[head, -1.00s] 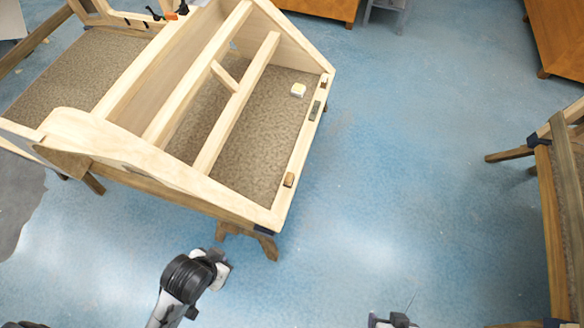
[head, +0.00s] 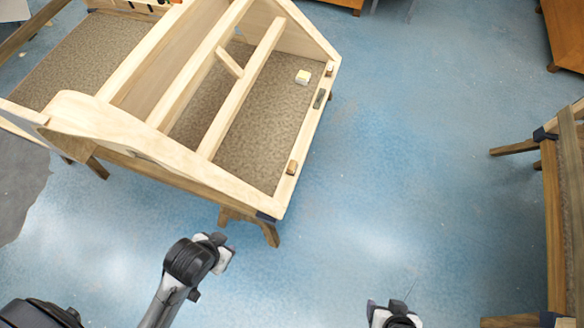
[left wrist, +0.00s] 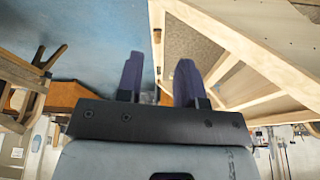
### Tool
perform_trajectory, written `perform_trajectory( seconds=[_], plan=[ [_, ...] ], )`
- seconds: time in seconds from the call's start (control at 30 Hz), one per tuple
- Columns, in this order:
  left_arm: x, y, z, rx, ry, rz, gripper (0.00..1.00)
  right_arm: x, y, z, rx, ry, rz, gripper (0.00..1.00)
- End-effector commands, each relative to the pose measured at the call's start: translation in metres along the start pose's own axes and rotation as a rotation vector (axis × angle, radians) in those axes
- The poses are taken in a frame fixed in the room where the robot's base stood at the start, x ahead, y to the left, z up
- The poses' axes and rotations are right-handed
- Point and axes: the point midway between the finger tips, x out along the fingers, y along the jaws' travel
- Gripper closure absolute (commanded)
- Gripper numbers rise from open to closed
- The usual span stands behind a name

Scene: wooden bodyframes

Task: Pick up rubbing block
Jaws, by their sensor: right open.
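Small blocks lie on the near-right rail of the wooden bodyframe in the head view: a brown block (head: 292,167), a dark greenish long block (head: 320,98) and a small pale-and-brown block (head: 329,69). I cannot tell which is the rubbing block. My left arm reaches in below the frame. My left gripper (left wrist: 158,75) shows in the left wrist view with two dark fingers apart and nothing between them. It is clear of the blocks. My right gripper (head: 392,308) is at the bottom of the head view, open and empty, away from the frame.
The bodyframe (head: 235,190) stands on wooden legs, with slanted beams over a brown speckled panel. Another wooden frame (head: 556,220) stands at the right edge. Blue floor (head: 420,150) between them is clear.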

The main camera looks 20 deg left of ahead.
Motion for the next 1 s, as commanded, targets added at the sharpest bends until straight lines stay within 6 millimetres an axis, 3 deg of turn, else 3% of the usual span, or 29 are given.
perform_trajectory(
  seconds=[0.33, 0.57, 0.67, 0.77, 1.0],
  plan=[
    [0.000, 0.001, 0.000, -0.002, 0.000, 0.001, 0.32, 0.000, 0.000, 0.000, 0.000, 0.000, 0.000, 0.31],
    [0.001, 0.000, -0.001, -0.002, 0.002, 0.001, 0.31, 0.001, 0.001, 0.000, -0.005, 0.000, 0.004, 0.31],
    [0.009, -0.001, -0.008, -0.001, 0.025, -0.003, 0.31, 0.010, 0.002, 0.004, -0.008, 0.000, 0.006, 0.31],
    [0.026, -0.005, -0.027, 0.001, 0.084, -0.014, 0.31, 0.031, 0.002, 0.010, -0.010, 0.001, 0.008, 0.31],
    [0.065, -0.028, -0.111, 0.026, 0.338, -0.081, 0.31, 0.109, -0.001, 0.036, -0.009, -0.003, 0.007, 0.31]
  ],
)
